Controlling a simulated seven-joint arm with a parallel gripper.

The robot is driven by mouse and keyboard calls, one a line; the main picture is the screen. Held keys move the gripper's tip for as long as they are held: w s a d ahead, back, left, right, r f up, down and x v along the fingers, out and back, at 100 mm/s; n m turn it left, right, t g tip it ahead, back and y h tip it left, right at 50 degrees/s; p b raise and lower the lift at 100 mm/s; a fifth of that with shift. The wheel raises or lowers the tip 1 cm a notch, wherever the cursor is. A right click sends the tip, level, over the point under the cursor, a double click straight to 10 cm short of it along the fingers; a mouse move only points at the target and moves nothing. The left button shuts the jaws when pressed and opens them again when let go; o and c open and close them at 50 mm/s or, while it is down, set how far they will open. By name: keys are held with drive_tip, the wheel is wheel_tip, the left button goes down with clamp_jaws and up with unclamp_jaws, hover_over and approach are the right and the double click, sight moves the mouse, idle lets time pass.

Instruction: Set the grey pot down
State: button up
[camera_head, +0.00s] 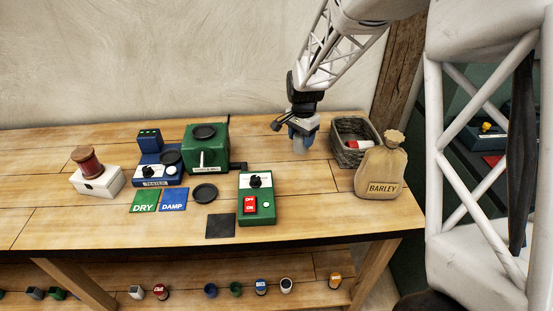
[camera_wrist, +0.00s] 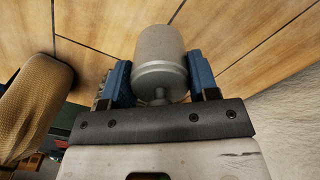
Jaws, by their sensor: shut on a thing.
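The grey pot (camera_wrist: 160,58) is between the two blue fingers of my gripper (camera_wrist: 160,85) in the wrist view. It is a smooth grey cylinder with a narrower knob toward the gripper. In the head view my gripper (camera_head: 300,134) points down at the right back of the wooden table (camera_head: 330,215), and the pot (camera_head: 299,146) shows small below the fingers. My gripper is shut on the pot. Whether the pot's underside touches the table cannot be told from these frames.
A wicker basket (camera_head: 342,128) and a barley sack (camera_head: 386,172) stand right of my gripper. A green mill (camera_head: 207,150), a blue tester (camera_head: 155,172) and a green switch box (camera_head: 257,205) stand left. A dark square pad (camera_head: 220,226) lies near the front. Bare table lies below my gripper.

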drive_tip(key=w+a+r+m, duration=0.1)
drive_tip(key=a+r, duration=0.3)
drive_tip(key=a, duration=0.6)
drive_tip(key=shift+w+r, duration=0.15)
drive_tip(key=shift+w, duration=0.05)
drive_tip(key=shift+f, duration=3.15)
drive_tip(key=shift+f, duration=1.85)
drive_tip(key=shift+f, duration=0.15)
drive_tip(key=o, duration=1.3)
drive_tip(key=shift+c, duration=0.2)
